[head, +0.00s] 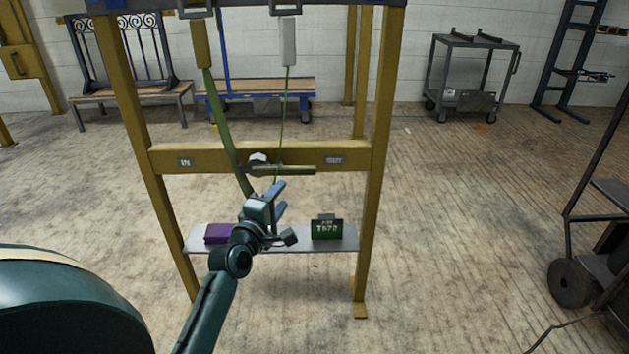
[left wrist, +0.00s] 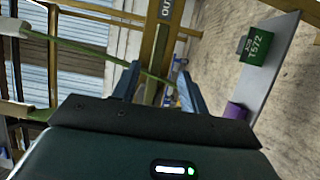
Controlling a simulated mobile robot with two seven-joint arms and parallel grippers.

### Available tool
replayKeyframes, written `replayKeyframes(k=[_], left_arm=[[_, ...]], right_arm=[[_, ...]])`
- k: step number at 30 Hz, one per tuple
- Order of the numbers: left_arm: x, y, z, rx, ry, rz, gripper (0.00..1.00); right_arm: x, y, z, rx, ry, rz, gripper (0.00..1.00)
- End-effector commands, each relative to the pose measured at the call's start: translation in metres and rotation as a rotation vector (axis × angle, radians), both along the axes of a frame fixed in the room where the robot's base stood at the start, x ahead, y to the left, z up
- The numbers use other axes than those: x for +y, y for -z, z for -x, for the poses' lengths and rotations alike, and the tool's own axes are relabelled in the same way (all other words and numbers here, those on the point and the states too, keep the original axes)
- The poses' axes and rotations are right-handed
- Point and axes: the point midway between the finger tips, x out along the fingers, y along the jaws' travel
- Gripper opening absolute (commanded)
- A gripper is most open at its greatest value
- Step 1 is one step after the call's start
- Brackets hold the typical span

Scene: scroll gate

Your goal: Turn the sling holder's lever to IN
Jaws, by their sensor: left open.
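The sling holder's lever (head: 285,170) is an olive bar at the front of the yellow crossbeam (head: 225,160). It lies level and points right from a pale knob (head: 258,158), toward the OUT plate (head: 334,160). The IN plate (head: 186,162) is on the left. My left gripper (head: 279,199) is open and empty, appearing just below the lever in the head view. In the left wrist view, its fingers (left wrist: 158,90) are spread, with the OUT plate (left wrist: 166,9) beyond them. My right gripper is out of view.
A wide green sling (head: 222,120) and a thin green one (head: 284,100) hang in the frame. A low shelf (head: 290,245) carries a purple block (head: 218,233) and a green T572 block (head: 327,229). A cart (head: 600,215) stands right; the floor between is clear.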

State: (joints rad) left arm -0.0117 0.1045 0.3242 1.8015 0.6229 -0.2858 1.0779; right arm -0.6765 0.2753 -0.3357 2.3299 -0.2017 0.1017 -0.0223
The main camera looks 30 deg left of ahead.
Motion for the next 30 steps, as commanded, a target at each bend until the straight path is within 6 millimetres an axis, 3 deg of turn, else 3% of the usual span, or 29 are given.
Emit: replayKeyframes(k=[18, 24, 30], left_arm=[[0.017, 0.001, -0.108, 0.001, 0.000, -0.005, 0.44], [0.019, 0.000, -0.124, 0.002, 0.001, -0.006, 0.44], [0.020, -0.001, -0.127, 0.003, 0.001, -0.006, 0.44]], right_arm=[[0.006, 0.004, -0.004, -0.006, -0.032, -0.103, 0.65], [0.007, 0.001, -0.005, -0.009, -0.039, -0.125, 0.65], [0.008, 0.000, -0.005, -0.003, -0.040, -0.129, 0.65]])
